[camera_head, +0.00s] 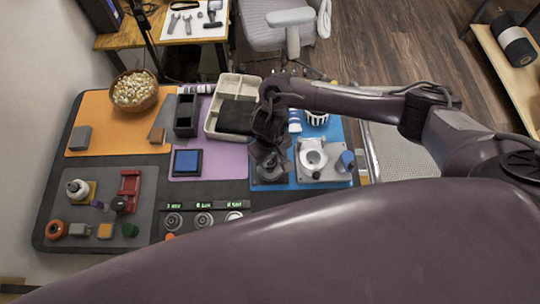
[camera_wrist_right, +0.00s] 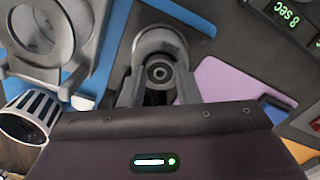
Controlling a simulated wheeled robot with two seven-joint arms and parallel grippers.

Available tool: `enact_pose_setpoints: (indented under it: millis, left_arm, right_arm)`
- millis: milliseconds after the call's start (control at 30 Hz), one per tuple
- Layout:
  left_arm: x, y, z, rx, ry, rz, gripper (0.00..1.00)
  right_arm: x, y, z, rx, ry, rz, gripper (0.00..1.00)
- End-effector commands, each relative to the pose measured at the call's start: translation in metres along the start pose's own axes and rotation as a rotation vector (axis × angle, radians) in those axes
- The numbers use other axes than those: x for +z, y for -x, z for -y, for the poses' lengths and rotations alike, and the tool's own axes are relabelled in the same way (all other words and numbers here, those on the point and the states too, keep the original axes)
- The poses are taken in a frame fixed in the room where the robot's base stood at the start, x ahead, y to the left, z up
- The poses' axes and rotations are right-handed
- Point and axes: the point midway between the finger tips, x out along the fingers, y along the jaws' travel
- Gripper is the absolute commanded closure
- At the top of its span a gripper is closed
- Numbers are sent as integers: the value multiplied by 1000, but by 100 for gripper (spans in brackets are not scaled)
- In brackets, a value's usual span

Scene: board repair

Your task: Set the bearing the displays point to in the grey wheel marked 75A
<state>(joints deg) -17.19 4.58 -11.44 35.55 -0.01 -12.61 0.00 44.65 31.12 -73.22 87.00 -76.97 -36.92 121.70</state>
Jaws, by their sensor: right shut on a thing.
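My right gripper (camera_head: 268,152) is over the left part of the blue mat (camera_head: 336,131), above a dark grey round piece on a plate (camera_head: 270,173). In the right wrist view its fingers (camera_wrist_right: 160,92) are shut on a small dark ringed part that looks like a bearing (camera_wrist_right: 160,72), with a grey rounded piece around it. I cannot tell whether it touches the piece below. Three small round parts (camera_head: 203,220) stand in a row under green displays (camera_head: 204,205); one reads "8 sec" in the wrist view (camera_wrist_right: 288,14). No 75A mark is legible. My left gripper is not in view.
A blue pad (camera_head: 187,163) lies left. A grey mat (camera_head: 93,212) with several small parts is at front left.

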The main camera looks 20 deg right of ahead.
Motion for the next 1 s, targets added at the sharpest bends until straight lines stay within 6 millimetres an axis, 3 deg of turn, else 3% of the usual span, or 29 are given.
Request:
enact_pose_setpoints:
  millis: [1000]
  left_arm:
    - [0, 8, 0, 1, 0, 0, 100]
  right_arm:
    - [0, -2, 0, 0, 0, -1, 83]
